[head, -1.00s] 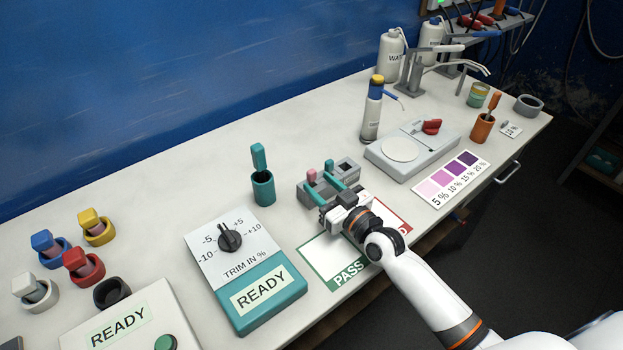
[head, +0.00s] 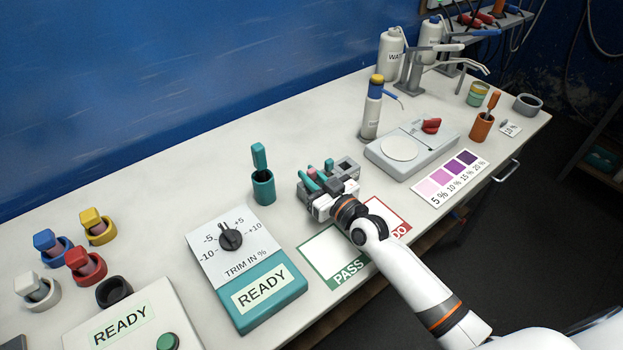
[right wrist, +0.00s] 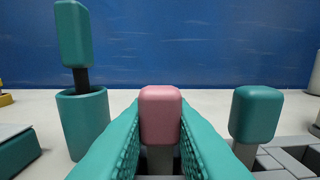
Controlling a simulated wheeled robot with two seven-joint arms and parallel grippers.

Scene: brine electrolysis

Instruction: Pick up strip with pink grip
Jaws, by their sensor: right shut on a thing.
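The strip with the pink grip (right wrist: 160,115) stands upright between the two teal fingers of my right gripper (right wrist: 160,150) in the right wrist view. The fingers are shut on it. In the head view the right gripper (head: 318,184) reaches over the grey rack (head: 346,168), and a bit of the pink grip (head: 311,173) shows between its fingers. A strip with a teal grip (right wrist: 256,113) stands just right of the fingers in the right wrist view. The strip's lower end is hidden behind the fingers. My left gripper is not in view.
A teal cup (head: 264,190) with a teal-handled tool stands left of the rack. The PASS card (head: 328,252) and a red-edged card (head: 385,214) lie in front. A balance (head: 412,148) stands to the right. The trim box (head: 262,300) is at left front.

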